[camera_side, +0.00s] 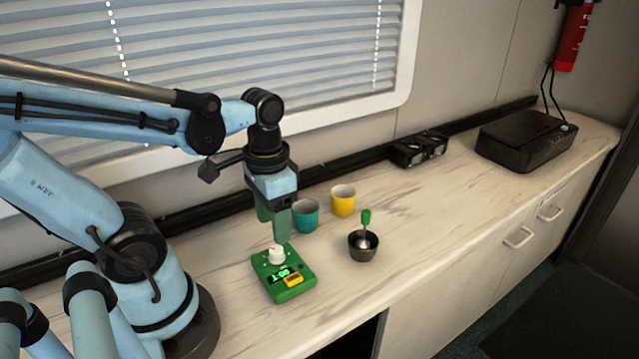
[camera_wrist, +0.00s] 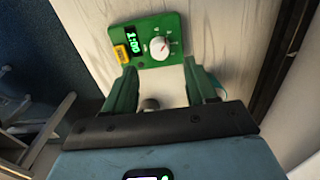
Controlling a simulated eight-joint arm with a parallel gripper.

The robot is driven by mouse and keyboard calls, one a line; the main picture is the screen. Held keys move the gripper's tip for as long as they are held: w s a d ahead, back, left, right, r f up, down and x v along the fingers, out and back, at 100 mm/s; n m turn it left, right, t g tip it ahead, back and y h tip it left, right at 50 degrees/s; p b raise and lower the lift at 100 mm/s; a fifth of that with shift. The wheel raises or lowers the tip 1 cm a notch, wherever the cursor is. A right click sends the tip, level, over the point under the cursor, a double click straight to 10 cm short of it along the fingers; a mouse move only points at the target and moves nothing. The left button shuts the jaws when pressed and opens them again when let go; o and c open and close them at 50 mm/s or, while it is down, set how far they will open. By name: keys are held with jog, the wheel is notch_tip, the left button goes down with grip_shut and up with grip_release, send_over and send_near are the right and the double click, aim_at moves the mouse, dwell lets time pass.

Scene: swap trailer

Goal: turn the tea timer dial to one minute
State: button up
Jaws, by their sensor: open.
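The green tea timer (camera_side: 262,284) lies flat on the counter, with a white dial (camera_side: 276,254), a small lit display and a yellow button or label. In the wrist view the timer (camera_wrist: 181,23) is at the top, and its display (camera_wrist: 130,38) appears to read 1:00. The white dial (camera_wrist: 159,48) has a red pointer mark and stands free. My gripper (camera_side: 273,222) is open and empty, pointing down just above and behind the dial. In the wrist view its green fingers (camera_wrist: 160,68) are apart, with the dial just beyond their tips.
A teal cup (camera_side: 305,215) and a yellow cup (camera_side: 343,201) stand close behind my gripper. A dark bowl (camera_side: 363,251) with a green-handled spoon is to the right. A black twin-dial box (camera_side: 418,149) and a black case (camera_side: 525,140) are farther back.

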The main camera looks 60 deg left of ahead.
aim_at(276, 249)
notch_tip(276, 249, up, 6)
dwell(0.5)
jog(key=w+d+f+t, duration=0.2)
jog(key=w+d+t, duration=0.1)
jog(key=w+t, duration=0.4)
jog(key=shift+w+d, duration=0.2)
jog(key=shift+w, duration=0.15)
